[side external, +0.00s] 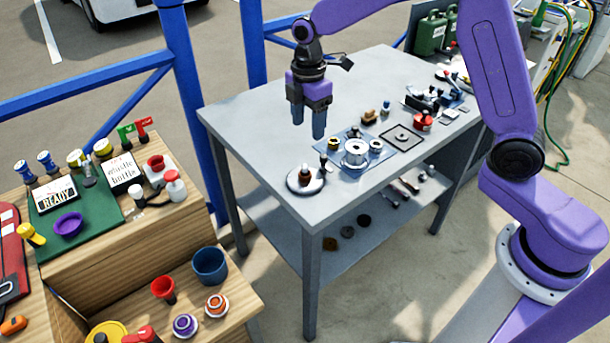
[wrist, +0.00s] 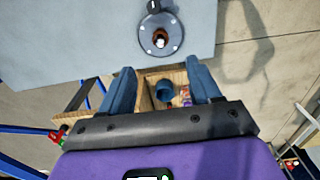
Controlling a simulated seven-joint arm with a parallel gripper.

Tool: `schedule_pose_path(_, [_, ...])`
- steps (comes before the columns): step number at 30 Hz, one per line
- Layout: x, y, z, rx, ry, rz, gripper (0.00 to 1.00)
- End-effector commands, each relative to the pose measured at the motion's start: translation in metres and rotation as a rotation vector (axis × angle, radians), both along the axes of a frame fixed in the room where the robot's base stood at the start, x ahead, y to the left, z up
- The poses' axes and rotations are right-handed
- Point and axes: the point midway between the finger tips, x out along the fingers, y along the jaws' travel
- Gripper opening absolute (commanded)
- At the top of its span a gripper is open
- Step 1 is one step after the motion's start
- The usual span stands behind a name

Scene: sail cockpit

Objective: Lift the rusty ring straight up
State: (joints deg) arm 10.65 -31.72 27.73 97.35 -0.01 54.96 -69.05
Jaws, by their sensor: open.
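The rusty ring (side external: 305,174) is a small brown piece on a round grey plate (side external: 291,184) at the near corner of the metal table. In the wrist view the ring (wrist: 160,36) sits near the middle of the round plate (wrist: 148,44), around a pale centre. My gripper (side external: 308,129) points down above the table, well higher than the ring and apart from it. In the wrist view my gripper (wrist: 158,78) has its two blue fingers spread with nothing between them. The ring shows beyond the fingertips.
A blue mat with a silver round part (side external: 355,152) and small fittings lies right of the plate. A black-edged square plate (side external: 402,138) and a red part (side external: 422,121) lie further right. The table's left side is clear. A wooden bench (side external: 200,160) with coloured items stands left.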

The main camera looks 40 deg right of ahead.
Motion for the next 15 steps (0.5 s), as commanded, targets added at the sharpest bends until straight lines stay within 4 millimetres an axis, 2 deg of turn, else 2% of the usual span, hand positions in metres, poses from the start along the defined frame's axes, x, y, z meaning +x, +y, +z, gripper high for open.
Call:
schedule_pose_path(1, [-0.001, -0.001, -0.011, -0.002, 0.005, -0.001, 0.63])
schedule_pose_path(9, [-0.001, 0.000, -0.061, -0.002, 0.005, -0.002, 0.63])
schedule_pose_path(15, [-0.001, 0.000, -0.083, -0.001, 0.002, -0.003, 0.63])
